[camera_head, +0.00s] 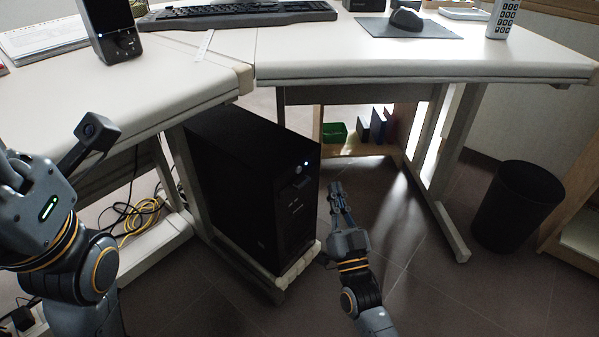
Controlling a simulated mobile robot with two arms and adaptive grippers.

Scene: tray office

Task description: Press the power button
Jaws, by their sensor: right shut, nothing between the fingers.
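A black computer tower (225,170) stands upright on a low pale stand under the desk. Its front panel faces right, and a small lit white-blue power button (306,164) shows near the panel's upper right edge. My right gripper (335,186) is shut and empty. It points upward in the picture, to the right of the tower's front and a little below the lit button. A gap shows between the fingertips and the panel. My left arm's wrist shows at the left edge, but its gripper fingers are out of the picture.
The desk edge (420,75) overhangs behind the tower. A desk leg (445,225) and a black bin (516,205) stand to the right. Yellow and black cables (145,212) lie left of the tower. The floor around my right arm is clear.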

